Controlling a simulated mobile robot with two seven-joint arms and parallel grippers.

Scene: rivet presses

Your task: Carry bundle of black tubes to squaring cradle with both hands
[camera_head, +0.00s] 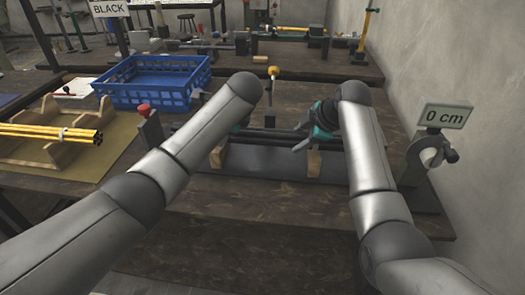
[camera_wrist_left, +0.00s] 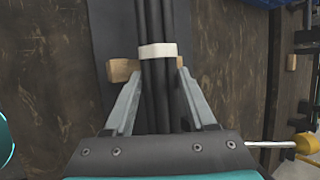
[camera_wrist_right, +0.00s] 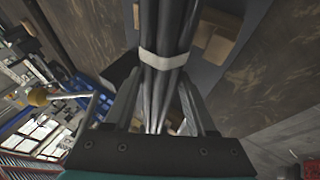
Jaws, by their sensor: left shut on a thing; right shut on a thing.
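The bundle of black tubes (camera_head: 272,134) lies crosswise in the head view, over the squaring cradle (camera_head: 262,162), a dark plate with wooden blocks. The bundle also shows in the left wrist view (camera_wrist_left: 155,20) and right wrist view (camera_wrist_right: 166,25), with a pale band at each end of the hold. My left gripper (camera_wrist_left: 158,82) is shut around the tubes; my forearm mostly hides it in the head view. My right gripper (camera_head: 312,130) is shut around the tubes farther right; its fingers straddle them in its wrist view (camera_wrist_right: 158,92). I cannot tell whether the tubes touch the blocks.
A blue crate (camera_head: 150,98) stands at the back left. Yellow tubes (camera_head: 60,134) rest on a wooden cradle at the left. A post with a red knob (camera_head: 144,109) stands left of the bundle.

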